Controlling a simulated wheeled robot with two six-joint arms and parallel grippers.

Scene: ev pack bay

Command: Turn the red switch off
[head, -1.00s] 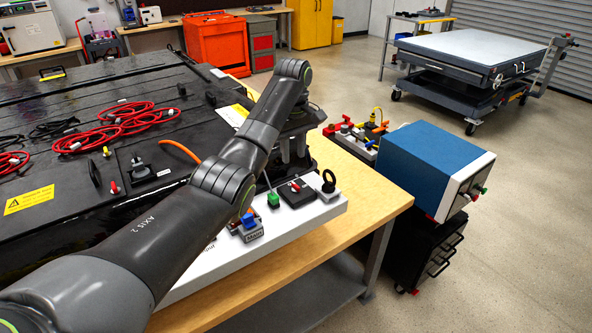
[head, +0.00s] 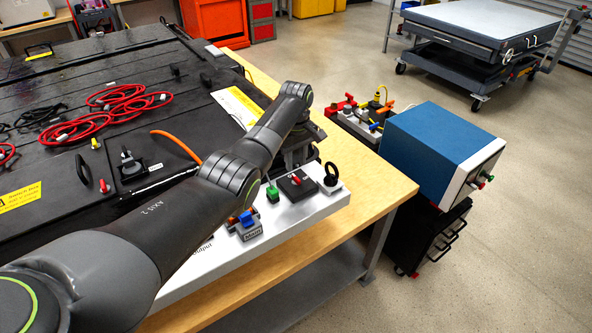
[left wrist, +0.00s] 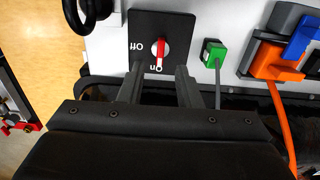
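The red switch (head: 297,181) is a red lever on a white disc, set in a black plate on the white panel (head: 318,205). In the left wrist view the red lever (left wrist: 160,52) points toward the "On" mark; "Off" is on the plate's left. My left gripper (left wrist: 158,72) is open and empty. Its fingertips are by the plate's near edge, one on each side of the lever's line, with no visible contact with the lever. In the head view my left gripper (head: 298,155) is partly hidden by its own arm, just behind the switch. My right gripper is not in view.
A black ring (head: 332,175) stands right of the switch. A green connector (head: 272,193) and a blue-handled grey connector (head: 247,226) are to its left. An orange connector (left wrist: 278,62) with a cable shows in the wrist view. A blue box (head: 440,150) stands beyond the bench's right edge.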

